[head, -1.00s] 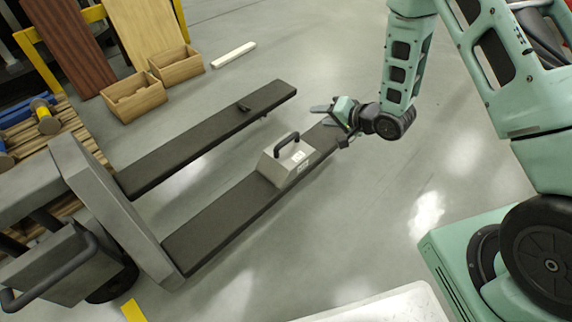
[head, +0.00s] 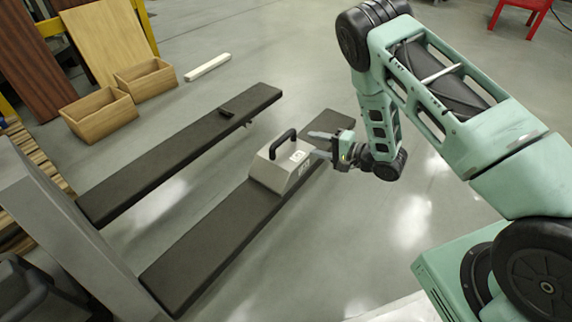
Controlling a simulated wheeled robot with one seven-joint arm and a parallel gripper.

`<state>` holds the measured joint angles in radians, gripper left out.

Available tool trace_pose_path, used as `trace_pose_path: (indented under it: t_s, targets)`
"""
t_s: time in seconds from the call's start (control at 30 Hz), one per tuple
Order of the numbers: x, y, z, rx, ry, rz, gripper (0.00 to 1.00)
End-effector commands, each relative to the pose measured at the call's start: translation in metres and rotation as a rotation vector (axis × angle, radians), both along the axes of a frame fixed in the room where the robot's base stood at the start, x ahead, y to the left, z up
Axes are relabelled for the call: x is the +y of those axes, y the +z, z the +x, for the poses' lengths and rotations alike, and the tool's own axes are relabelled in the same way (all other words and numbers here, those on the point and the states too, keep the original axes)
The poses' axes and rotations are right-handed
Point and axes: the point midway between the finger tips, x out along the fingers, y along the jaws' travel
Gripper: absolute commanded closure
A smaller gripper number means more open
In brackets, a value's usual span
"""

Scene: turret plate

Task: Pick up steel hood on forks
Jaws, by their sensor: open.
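The steel hood (head: 277,175) is a light grey block with sloped sides and a black arched handle (head: 283,143) on top. It sits upright on the nearer dark fork (head: 215,238) of the pallet truck, in the middle of the head view. My gripper (head: 318,144) is open and empty just right of the hood, over the fork's far end. Its fingers point left toward the hood's upper right side. I cannot tell whether a fingertip touches the hood.
The truck's grey body (head: 60,235) stands at the left. Wooden boxes (head: 100,115) and a white bar (head: 208,67) lie on the floor behind.

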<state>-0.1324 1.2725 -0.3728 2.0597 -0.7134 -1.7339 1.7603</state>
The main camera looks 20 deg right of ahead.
Motion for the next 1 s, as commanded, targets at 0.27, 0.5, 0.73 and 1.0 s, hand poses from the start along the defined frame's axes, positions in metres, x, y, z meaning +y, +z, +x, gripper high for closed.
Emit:
trace_pose_path:
  t_s: [0.27, 0.5, 0.73, 1.0]
  targets:
    - [0.026, -0.01, 0.031, -0.003, 0.001, -0.002, 0.55]
    - [0.036, -0.017, 0.04, -0.002, 0.003, -0.002, 0.55]
    - [0.055, -0.025, 0.06, -0.003, 0.003, -0.002, 0.55]
    - [0.062, -0.023, 0.07, -0.001, -0.002, 0.0, 0.55]
